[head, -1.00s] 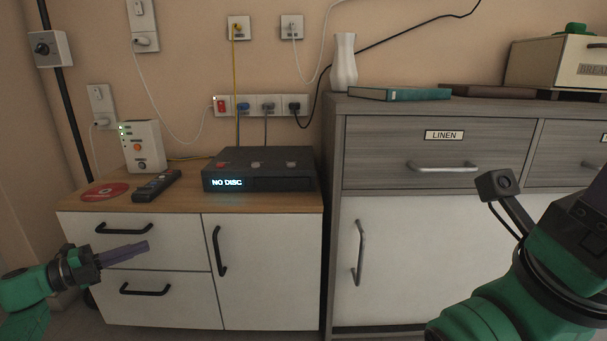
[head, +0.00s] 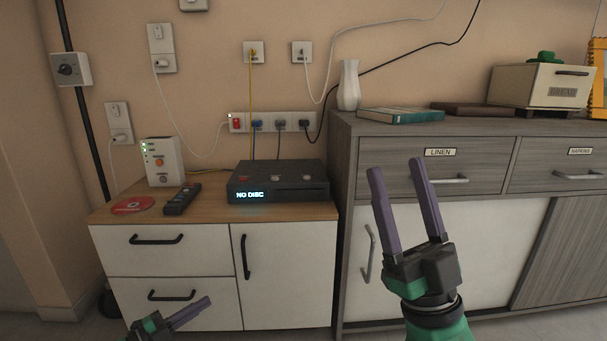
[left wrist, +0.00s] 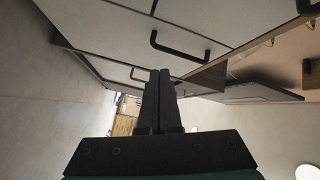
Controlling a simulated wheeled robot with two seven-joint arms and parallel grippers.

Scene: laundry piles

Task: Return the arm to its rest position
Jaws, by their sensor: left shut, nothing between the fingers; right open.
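My left gripper (head: 206,305) is low at the left in the head view, in front of the white cabinet's lower drawer. In the left wrist view its two dark fingers (left wrist: 157,75) lie side by side, shut with nothing between them. My right gripper (head: 396,168) points up in front of the grey sideboard. Its two purple fingers are apart and hold nothing. The rest of my left arm is mostly out of the head view.
The grey sideboard (head: 345,180) holds a vase (head: 348,85), books and a bread box (head: 540,86).

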